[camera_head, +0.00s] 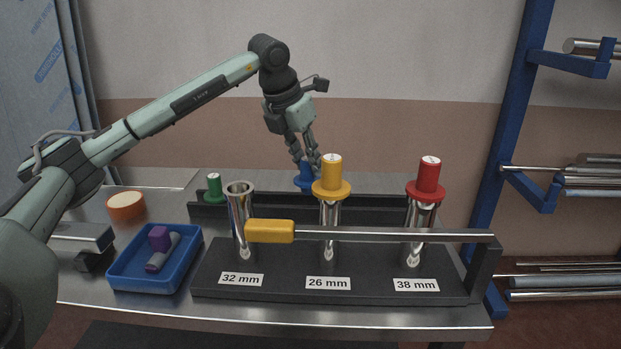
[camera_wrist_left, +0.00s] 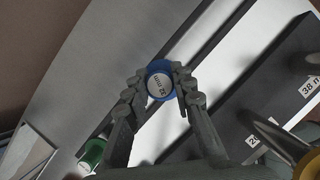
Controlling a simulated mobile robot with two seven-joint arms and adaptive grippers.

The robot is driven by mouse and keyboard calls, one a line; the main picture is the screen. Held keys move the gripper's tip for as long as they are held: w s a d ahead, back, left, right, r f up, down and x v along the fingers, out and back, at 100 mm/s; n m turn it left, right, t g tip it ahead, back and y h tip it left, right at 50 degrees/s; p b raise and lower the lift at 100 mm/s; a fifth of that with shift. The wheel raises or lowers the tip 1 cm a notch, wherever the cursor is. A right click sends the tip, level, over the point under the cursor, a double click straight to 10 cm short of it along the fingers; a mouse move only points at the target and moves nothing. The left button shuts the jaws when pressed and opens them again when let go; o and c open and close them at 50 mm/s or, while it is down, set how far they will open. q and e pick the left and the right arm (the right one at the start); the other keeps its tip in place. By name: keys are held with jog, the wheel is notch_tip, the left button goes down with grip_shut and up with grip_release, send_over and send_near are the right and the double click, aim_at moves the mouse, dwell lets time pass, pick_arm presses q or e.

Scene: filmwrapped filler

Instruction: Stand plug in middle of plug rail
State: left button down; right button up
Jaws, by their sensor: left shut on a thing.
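My left gripper (camera_head: 310,160) is shut on the blue plug (camera_head: 302,176), with its fingers pointing down around the plug's grip. In the left wrist view the plug's top (camera_wrist_left: 159,86) reads "32 mm" and sits between the two fingertips (camera_wrist_left: 160,88). The plug is upright at the middle stretch of the dark plug rail (camera_head: 252,212) at the back of the bench. I cannot tell whether it touches the rail, as the yellow plug and tube partly block the view. A green plug (camera_head: 214,188) stands at the rail's left end. My right gripper is not in view.
In front, a black stand (camera_head: 350,292) holds three metal tubes. The 32 mm tube (camera_head: 240,215) is open; a yellow plug (camera_head: 331,172) and a red plug (camera_head: 429,175) cap the others. A yellow-handled bar (camera_head: 270,231) crosses them. A blue tray (camera_head: 130,284) stands left.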

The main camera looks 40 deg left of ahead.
aim_at(311, 180)
pick_arm(q)
jog(key=shift+w+d+f, duration=0.2)
jog(key=shift+w, duration=0.05)
jog(key=shift+f, duration=0.2)
notch_tip(311, 180, down, 3)
jog(key=shift+f, duration=0.3)
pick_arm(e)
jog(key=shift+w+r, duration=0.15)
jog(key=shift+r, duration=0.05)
pick_arm(q)
jog(key=shift+f, duration=0.15)
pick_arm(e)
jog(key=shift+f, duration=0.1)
pick_arm(q)
jog(key=c, duration=1.3)
grip_release()
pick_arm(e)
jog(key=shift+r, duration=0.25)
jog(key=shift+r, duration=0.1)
